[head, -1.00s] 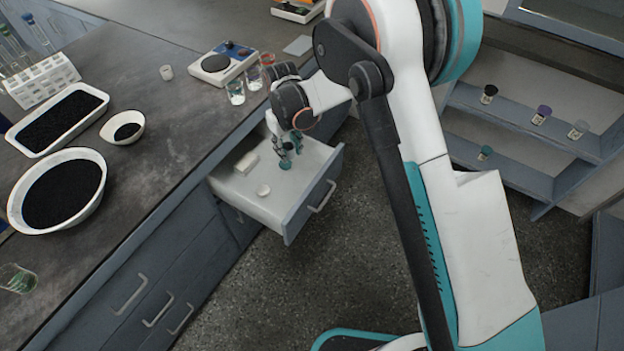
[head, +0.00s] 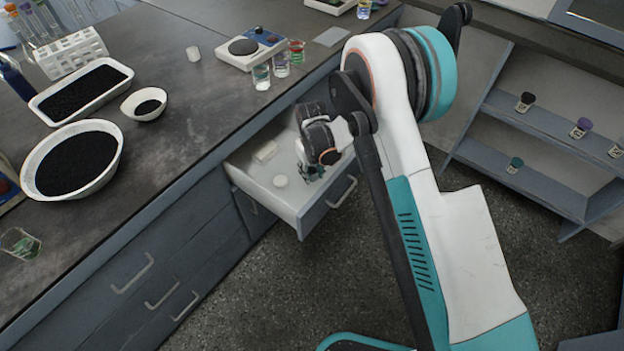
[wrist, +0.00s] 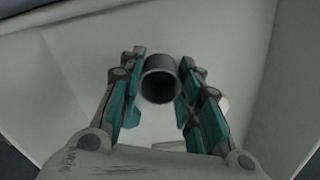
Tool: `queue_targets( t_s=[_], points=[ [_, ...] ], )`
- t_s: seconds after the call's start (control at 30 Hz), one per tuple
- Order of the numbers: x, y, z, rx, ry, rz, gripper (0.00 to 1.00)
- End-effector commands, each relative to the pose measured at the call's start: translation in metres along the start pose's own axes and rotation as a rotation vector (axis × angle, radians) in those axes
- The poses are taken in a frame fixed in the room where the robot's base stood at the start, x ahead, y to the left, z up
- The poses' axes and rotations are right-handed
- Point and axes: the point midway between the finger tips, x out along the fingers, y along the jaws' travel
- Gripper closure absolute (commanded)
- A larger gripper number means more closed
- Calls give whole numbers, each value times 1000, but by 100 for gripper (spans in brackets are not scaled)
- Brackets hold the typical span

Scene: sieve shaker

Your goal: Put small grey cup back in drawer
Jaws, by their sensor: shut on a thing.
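The small grey cup (wrist: 160,80) is between the fingers of my gripper (wrist: 160,88) in the wrist view, its dark open mouth facing the camera. My gripper is shut on it. In the head view my gripper (head: 312,172) is inside the open drawer (head: 256,184), near its right side and front panel. The wrist hides most of the fingers there, and I cannot make out the cup. The wrist view shows the pale drawer floor (wrist: 75,75) around the cup. I cannot tell whether the cup touches the floor.
The worktop (head: 190,105) above holds a white balance (head: 250,50), several beakers and white dishes of black grains. The drawer's left front floor is clear.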

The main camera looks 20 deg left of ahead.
Motion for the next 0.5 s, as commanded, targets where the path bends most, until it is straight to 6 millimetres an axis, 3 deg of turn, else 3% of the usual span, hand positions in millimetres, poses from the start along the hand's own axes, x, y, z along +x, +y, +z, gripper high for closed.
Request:
queue_targets(
  t_s=[0.2,0.5],
  points=[
    [34,0,0,0,0,0,84],
    [36,0,0,0,0,0,84]
  ],
)
